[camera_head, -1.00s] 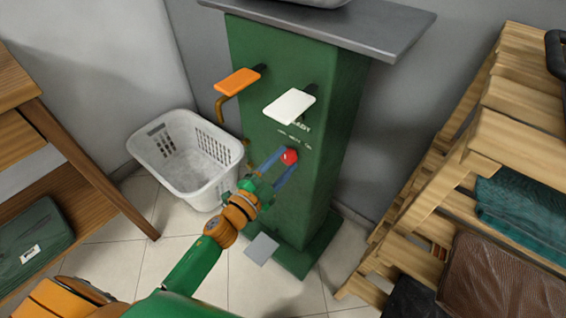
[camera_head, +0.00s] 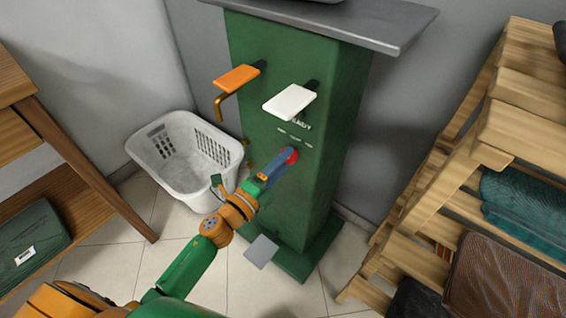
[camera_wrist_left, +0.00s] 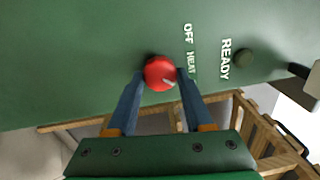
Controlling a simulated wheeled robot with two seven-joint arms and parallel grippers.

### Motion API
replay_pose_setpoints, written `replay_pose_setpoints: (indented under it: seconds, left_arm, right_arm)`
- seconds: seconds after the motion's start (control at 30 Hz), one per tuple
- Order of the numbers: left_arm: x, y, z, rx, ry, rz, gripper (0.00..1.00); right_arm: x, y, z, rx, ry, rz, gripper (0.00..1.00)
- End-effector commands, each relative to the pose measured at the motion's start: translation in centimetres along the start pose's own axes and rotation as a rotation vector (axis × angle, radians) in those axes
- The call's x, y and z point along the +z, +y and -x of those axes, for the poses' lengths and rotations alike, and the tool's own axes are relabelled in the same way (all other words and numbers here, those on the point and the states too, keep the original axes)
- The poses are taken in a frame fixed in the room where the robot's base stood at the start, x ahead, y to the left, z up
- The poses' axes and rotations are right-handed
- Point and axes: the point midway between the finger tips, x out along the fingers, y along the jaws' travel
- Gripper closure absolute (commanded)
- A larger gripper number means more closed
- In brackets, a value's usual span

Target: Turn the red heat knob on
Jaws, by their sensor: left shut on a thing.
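The red heat knob (camera_head: 291,155) is on the front of the green machine column (camera_head: 315,185), below a small row of labels. In the left wrist view the round red knob (camera_wrist_left: 159,72) has a white mark on its lower right. Printed words OFF and HEAT (camera_wrist_left: 189,48) run beside it; any further label is hidden behind a finger. My left gripper (camera_head: 284,160) is shut on the knob, one blue finger on each side of it in the left wrist view (camera_wrist_left: 161,77). My right gripper is not in view.
An orange pedal-like handle (camera_head: 237,78) and a white one (camera_head: 289,101) stick out above the knob. A white laundry basket (camera_head: 185,160) stands left of the column. A wooden rack (camera_head: 500,120) is on the right. A grey pedal (camera_head: 261,251) sits low in front.

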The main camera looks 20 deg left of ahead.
Motion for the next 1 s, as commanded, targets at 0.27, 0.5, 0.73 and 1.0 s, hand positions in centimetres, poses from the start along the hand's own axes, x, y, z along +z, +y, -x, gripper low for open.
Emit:
replay_pose_setpoints:
  seconds: [0.27,0.5,0.73,1.0]
  left_arm:
    - [-0.03,0.08,0.01,0.001,0.004,-0.058,1.00]
    - [-0.03,0.08,0.02,0.001,0.004,-0.067,1.00]
    - [-0.02,0.08,0.02,0.001,0.004,-0.066,0.43]
    - [-0.01,0.05,0.01,0.000,0.004,-0.065,0.19]
  right_arm:
    - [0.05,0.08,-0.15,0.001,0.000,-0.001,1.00]
    - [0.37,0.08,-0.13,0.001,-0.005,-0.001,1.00]
    - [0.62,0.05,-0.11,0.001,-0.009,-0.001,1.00]
    - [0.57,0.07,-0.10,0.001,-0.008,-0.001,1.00]
